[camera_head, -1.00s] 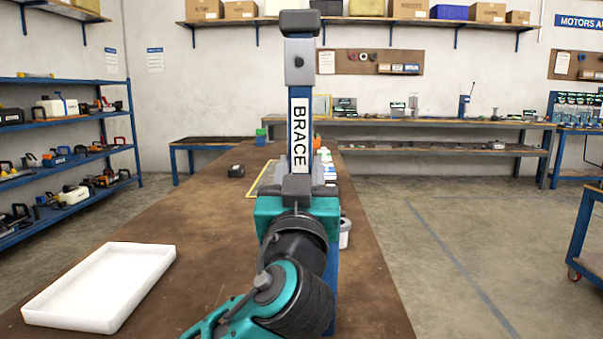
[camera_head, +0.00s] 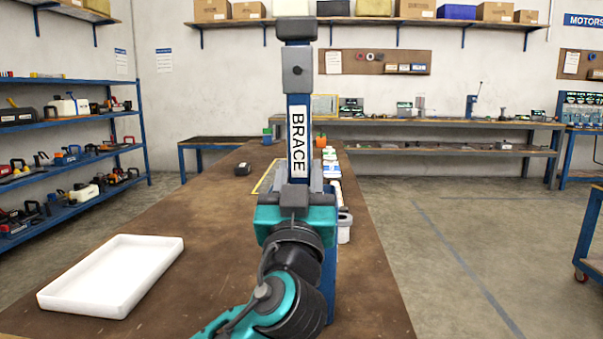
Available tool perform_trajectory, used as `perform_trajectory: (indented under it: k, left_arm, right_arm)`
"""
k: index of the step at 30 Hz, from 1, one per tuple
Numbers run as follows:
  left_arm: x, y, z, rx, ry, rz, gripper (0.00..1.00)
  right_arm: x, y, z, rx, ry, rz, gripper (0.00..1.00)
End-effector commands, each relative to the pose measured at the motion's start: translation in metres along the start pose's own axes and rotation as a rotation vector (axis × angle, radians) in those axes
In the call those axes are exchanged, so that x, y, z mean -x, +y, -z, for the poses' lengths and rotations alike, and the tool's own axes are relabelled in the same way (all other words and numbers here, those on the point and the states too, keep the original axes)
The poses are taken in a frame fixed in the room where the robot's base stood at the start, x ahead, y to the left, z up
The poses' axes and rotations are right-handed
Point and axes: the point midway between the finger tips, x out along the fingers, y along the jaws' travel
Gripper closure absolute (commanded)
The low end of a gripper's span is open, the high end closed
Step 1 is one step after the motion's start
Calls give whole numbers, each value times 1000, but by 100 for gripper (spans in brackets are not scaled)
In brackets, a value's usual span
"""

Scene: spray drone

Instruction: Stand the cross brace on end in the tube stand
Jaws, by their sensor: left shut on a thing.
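The cross brace (camera_head: 298,142) is a blue bar with grey collars, a dark cap on top and a white label reading BRACE. It stands upright in front of me, with its lower part showing below and behind the gripper. My left gripper (camera_head: 295,200) is shut on the brace, below the label. The gripper and wrist hide part of the brace and the table behind it. I cannot make out the tube stand; it may be hidden behind my arm. My right gripper is not in view.
A white tray (camera_head: 112,275) lies on the brown table (camera_head: 200,220) at the left. A small black object (camera_head: 243,169) and a yellow-edged item (camera_head: 265,178) are farther back. Small containers (camera_head: 333,170) stand right of the brace. The table between tray and arm is clear.

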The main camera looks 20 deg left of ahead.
Motion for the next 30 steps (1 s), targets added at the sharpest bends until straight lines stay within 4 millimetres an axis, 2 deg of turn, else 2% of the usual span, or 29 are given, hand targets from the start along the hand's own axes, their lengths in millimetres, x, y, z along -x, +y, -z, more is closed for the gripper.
perform_trajectory:
  k: [1, 5, 10, 14, 24, 30]
  left_arm:
    - [9, 2, -38, -14, -88, -1, 61]
    - [10, 3, -39, -15, -91, -1, 48]
    - [16, 3, -38, -14, -88, -2, 32]
    - [34, 3, -34, -11, -80, -4, 32]
    - [105, 4, -12, -3, -32, -8, 32]
    - [128, 3, 0, -1, -5, -6, 32]
  right_arm:
    - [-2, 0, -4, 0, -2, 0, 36]
    - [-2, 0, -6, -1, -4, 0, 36]
    - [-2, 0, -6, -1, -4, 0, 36]
    - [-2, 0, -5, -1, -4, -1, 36]
    - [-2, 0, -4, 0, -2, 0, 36]
    - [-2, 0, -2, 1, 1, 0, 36]
